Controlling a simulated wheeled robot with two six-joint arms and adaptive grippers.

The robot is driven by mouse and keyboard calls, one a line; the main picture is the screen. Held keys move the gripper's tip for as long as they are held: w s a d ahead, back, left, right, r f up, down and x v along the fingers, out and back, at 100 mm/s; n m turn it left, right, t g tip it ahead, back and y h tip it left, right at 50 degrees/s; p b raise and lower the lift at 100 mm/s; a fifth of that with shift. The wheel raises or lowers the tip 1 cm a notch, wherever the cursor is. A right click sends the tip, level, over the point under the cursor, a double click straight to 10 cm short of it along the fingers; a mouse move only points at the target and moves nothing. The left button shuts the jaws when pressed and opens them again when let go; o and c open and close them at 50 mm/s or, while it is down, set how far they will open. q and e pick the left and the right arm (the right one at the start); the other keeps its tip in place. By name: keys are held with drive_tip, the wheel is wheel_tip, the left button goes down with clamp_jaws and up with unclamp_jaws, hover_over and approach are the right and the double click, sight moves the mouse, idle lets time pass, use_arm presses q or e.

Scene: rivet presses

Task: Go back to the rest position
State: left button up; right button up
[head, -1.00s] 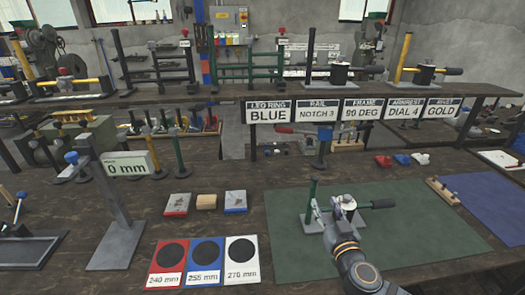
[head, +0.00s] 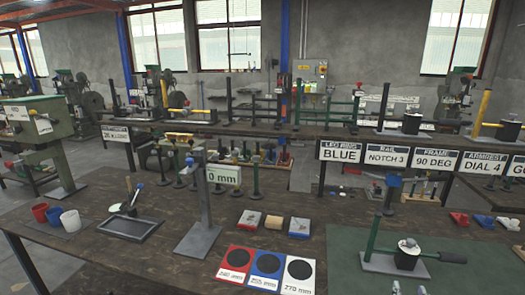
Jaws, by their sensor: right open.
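My right gripper (head: 408,289) barely shows at the bottom edge of the head view, as two small fingertips set apart. It is open, with nothing seen between the tips. It is below and apart from the press fixture (head: 382,264) on the green mat (head: 345,240). That fixture has a grey base, a green upright post, a black block with a pale round top, and a green-and-black handle pointing right. The rest of my right arm is out of view. My left gripper is not in view.
Cups (head: 56,217) stand at left. A shelf with labels (head: 340,152) runs behind.

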drive_tip(key=s+a+f+g, duration=0.2)
drive_tip(key=s+f+g, duration=0.55)
drive_tip(key=f, duration=0.35)
drive_tip(key=s+a+f+n+g+y, duration=0.45)
drive_tip(key=s+a, duration=0.35)
drive_tip(key=a, duration=0.2)
wheel_tip(320, 180, down, 23)
drive_tip(key=d+g, duration=0.1)
drive_tip(key=d, duration=0.2)
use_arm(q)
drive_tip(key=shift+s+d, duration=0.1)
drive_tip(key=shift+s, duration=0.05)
use_arm(e)
drive_tip(key=s+d+f+g, duration=0.1)
drive_tip(key=s+f, duration=1.8)
drive_tip(key=s, duration=0.1)
drive_tip(key=shift+s+d+f+y, duration=0.15)
drive_tip(key=shift+s+f+y, duration=0.05)
drive_tip(key=shift+y, duration=0.15)
drive_tip(key=shift+m, duration=0.25)
